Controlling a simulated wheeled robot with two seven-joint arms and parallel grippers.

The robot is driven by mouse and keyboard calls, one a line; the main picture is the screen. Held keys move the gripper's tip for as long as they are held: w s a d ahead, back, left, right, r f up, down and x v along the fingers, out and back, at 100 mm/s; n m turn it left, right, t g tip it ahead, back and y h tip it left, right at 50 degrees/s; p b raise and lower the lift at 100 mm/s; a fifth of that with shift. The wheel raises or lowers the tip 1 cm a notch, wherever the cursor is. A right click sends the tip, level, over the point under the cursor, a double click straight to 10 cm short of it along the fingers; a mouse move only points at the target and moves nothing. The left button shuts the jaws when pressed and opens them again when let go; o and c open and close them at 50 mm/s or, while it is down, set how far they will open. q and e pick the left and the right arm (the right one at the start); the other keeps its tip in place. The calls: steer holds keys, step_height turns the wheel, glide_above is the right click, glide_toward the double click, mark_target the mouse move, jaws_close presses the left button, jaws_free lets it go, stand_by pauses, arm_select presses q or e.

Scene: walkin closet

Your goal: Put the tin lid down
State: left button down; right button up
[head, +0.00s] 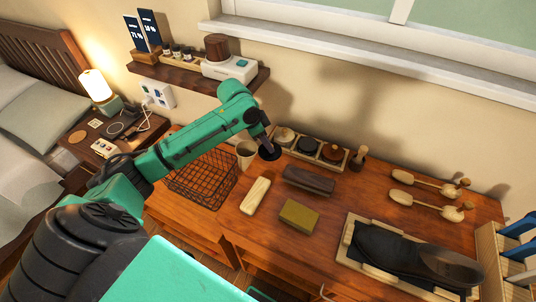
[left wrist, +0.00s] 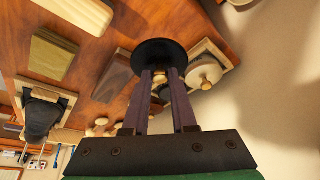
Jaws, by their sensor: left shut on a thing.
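My left gripper (head: 265,138) is shut on the tin lid (head: 270,152), a dark round disc. In the left wrist view the fingers (left wrist: 162,76) close on the knob of the lid (left wrist: 158,52), whose disc lies beyond them. The lid is held above the table at the left end of a wooden tray (head: 346,163) with several round tins. I cannot tell from these views how high the lid is. My right gripper is not in view.
A wire basket (head: 190,185) and a cream cup (head: 246,152) stand left of the tray. A black shoe (head: 410,255) is at right. Some wood between is clear.

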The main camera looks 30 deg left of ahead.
mark_target(265, 152)
arm_select(q)
steer(key=f, duration=0.6)
steer(key=shift+w+f+p, duration=0.25)
steer(key=shift+f+p, duration=0.1)
steer(key=shift+f, duration=0.4)
steer(key=c, duration=0.7)
jaws_free()
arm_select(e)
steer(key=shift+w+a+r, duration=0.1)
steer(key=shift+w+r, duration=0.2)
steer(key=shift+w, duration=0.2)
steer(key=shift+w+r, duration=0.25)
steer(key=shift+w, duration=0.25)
arm_select(q)
steer(key=b+v, duration=0.1)
steer(key=v, duration=1.1)
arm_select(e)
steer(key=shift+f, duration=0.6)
